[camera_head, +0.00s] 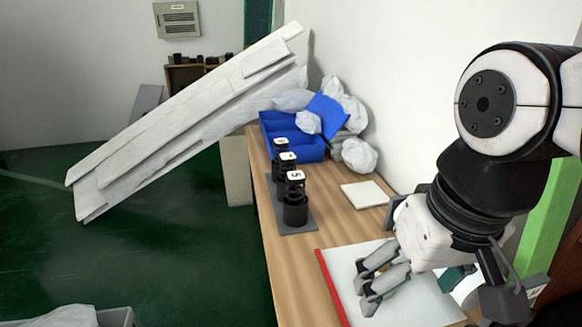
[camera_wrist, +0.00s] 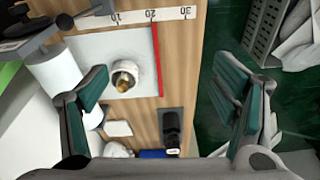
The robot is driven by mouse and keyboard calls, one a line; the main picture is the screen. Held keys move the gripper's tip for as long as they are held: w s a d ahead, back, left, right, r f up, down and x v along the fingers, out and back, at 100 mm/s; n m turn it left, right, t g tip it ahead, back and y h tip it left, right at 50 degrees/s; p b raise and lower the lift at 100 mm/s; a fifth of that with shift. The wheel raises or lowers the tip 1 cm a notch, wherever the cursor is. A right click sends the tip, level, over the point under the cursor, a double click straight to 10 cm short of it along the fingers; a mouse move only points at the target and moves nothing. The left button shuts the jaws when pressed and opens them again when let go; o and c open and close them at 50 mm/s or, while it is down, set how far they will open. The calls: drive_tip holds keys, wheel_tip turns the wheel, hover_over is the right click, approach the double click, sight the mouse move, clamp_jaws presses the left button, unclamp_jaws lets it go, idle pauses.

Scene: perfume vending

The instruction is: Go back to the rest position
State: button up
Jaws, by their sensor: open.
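My gripper (camera_head: 413,288) is above the white board on the wooden table in the head view, fingers pointing downward. In the wrist view my gripper (camera_wrist: 168,98) has its two teal-padded fingers wide apart, with nothing between them. A small round pale item with a gold-brown middle (camera_wrist: 124,79) stands on the white board (camera_wrist: 95,50) in the wrist view. Three black holders with white numbered tops, the front one (camera_head: 295,190) marked 5, stand in a row on a grey strip (camera_head: 311,217).
A blue bin (camera_head: 315,152) with white bags sits at the table's far end. A white square pad (camera_head: 367,194) lies near the wall. A red strip (camera_head: 331,287) edges the board. A white cylinder (camera_wrist: 55,72) is beside my finger. Green floor (camera_head: 190,265) lies left.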

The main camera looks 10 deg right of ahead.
drive_tip(key=s, duration=0.1)
drive_tip(key=s+n, duration=0.1)
drive_tip(key=shift+s+a+f, duration=0.2)
drive_tip(key=shift+s+a, duration=0.15)
wheel_tip(320, 180, up, 10)
drive_tip(key=t+p, duration=0.2)
drive_tip(key=p, duration=0.7)
drive_tip(key=shift+d+r, duration=0.15)
drive_tip(key=shift+r, duration=0.05)
